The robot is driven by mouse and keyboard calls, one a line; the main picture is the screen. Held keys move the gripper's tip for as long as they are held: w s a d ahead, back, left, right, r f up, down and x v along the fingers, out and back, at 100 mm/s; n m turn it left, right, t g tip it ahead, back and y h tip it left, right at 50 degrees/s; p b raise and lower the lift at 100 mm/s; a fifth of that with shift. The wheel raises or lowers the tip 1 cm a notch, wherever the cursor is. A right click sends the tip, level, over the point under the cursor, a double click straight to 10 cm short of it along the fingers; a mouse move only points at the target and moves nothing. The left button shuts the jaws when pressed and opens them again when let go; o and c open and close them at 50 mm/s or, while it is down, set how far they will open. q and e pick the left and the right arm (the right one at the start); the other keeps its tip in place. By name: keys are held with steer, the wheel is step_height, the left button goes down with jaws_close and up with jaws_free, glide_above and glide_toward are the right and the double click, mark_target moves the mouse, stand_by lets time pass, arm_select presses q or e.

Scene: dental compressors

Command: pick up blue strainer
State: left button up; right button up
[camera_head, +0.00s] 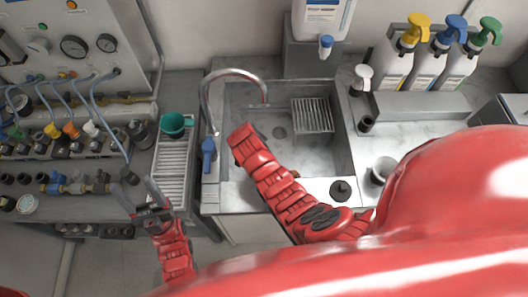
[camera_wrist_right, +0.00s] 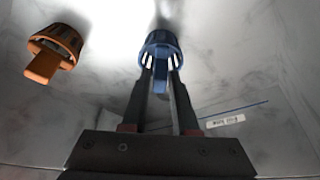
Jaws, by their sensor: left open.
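The blue strainer (camera_wrist_right: 162,48) is in the right wrist view, in a grey metal basin, its tab pointing toward my gripper. My right gripper (camera_wrist_right: 160,82) has its two dark fingers on either side of that tab, close under the strainer's rim. Whether they press on it cannot be told. In the head view my right arm reaches over the sink (camera_head: 240,102) and hides the blue strainer and the right gripper. My left gripper (camera_head: 140,199) is open and empty, in front of the left counter.
An orange strainer (camera_wrist_right: 55,52) lies left of the blue one. The sink has a curved faucet (camera_head: 232,73) and a drain rack (camera_head: 312,115). A green cup (camera_head: 173,124) stands on the left rack. Pump bottles (camera_head: 440,65) stand at the back right.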

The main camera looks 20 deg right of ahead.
steer(key=shift+d+f, duration=0.15)
steer(key=shift+f, duration=0.3)
jaws_close()
steer(key=shift+r, duration=0.1)
